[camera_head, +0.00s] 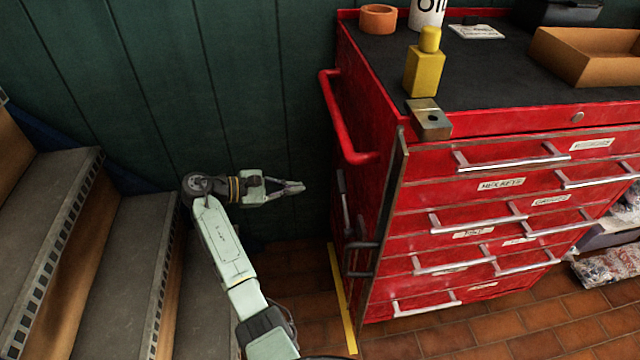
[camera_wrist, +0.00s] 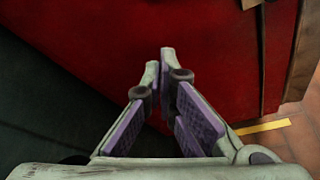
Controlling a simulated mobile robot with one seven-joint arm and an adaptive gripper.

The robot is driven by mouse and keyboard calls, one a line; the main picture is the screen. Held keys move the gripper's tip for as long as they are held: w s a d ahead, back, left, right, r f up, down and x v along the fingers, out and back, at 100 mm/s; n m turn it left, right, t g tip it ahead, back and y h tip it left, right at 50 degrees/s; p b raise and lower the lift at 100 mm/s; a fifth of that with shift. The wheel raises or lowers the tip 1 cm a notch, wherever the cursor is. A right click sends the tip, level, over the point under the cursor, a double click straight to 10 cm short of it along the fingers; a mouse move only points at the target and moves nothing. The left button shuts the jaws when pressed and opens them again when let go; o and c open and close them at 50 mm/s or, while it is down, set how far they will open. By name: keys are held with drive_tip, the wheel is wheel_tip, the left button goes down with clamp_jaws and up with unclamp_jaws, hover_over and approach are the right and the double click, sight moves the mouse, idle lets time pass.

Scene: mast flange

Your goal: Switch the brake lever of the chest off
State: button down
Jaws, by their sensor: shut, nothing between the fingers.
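The red tool chest (camera_head: 480,205) stands right of my gripper (camera_head: 299,187), with its left side facing the gripper. A dark upright lever (camera_head: 343,203) is on that side, and a dark bracket-like bar (camera_head: 362,246) sits lower near the front edge. I cannot tell for sure which of them is the brake lever, or its setting. My gripper is empty with its fingers together, left of the lever and apart from it. In the wrist view the fingertips (camera_wrist: 160,60) point at the chest's red side (camera_wrist: 90,40); no lever shows clearly between them.
A red side handle (camera_head: 345,120) sticks out above the lever. Grey stairs (camera_head: 130,240) stand at the left and a dark green wall (camera_head: 240,80) behind. A yellow floor strip (camera_head: 342,298) runs beside the chest. A yellow bottle (camera_head: 424,70) and metal block (camera_head: 428,118) stand on top.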

sight(344, 202)
drive_tip(key=w+d+p, duration=0.1)
drive_tip(key=d+p, duration=0.2)
drive_tip(key=d, duration=0.6)
drive_tip(key=shift+w+r, duration=0.2)
drive_tip(key=shift+r, duration=0.15)
drive_tip(key=shift+w+r, duration=0.1)
